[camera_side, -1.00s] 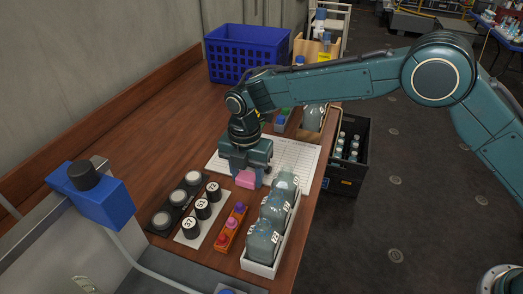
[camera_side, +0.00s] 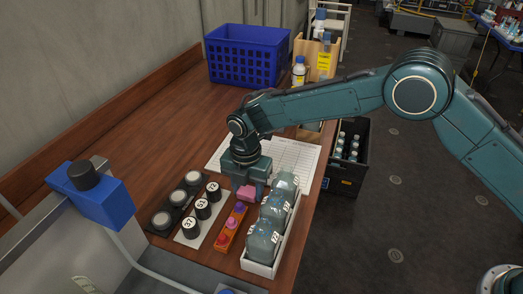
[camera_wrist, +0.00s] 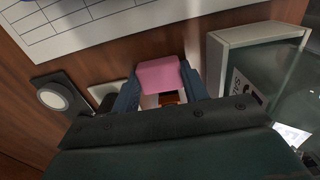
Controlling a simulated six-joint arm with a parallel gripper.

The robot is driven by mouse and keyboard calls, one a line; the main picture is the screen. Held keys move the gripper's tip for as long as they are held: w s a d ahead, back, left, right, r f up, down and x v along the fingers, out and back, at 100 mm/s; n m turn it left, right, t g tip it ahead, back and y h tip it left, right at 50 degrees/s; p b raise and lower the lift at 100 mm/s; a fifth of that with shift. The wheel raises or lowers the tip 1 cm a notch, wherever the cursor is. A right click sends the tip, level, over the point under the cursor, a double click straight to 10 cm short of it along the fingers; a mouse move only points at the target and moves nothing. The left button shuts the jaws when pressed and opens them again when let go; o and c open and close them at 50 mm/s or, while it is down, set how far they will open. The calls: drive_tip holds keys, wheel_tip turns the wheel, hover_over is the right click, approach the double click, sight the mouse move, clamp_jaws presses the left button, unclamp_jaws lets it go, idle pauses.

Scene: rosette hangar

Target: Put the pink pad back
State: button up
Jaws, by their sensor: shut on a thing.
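The pink pad (camera_side: 246,192) is a small block held between the fingers of my gripper (camera_side: 247,190). In the wrist view the pad (camera_wrist: 158,75) sits between both dark blue fingers, with my gripper (camera_wrist: 165,90) shut on it. The orange rack (camera_side: 223,241) stands just in front of the pad, with small purple, pink and red pieces in it. A bit of the rack (camera_wrist: 170,98) shows under the pad in the wrist view. I cannot tell whether the pad touches the rack, as its underside is hidden.
A white tray of labelled clear bottles (camera_side: 263,243) stands close on the right. Black numbered knobs (camera_side: 202,209) and round grey-topped pieces (camera_side: 178,198) stand on the left. A printed sheet (camera_side: 293,155) lies behind. A blue crate (camera_side: 245,68) is at the back; the wood left of centre is clear.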

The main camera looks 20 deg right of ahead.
sight(248, 190)
drive_tip(key=shift+f, duration=0.3)
drive_tip(key=o, duration=0.7)
drive_tip(key=shift+f, duration=0.1)
wheel_tip(248, 190, up, 13)
drive_tip(key=shift+f, duration=0.1)
idle(0.7)
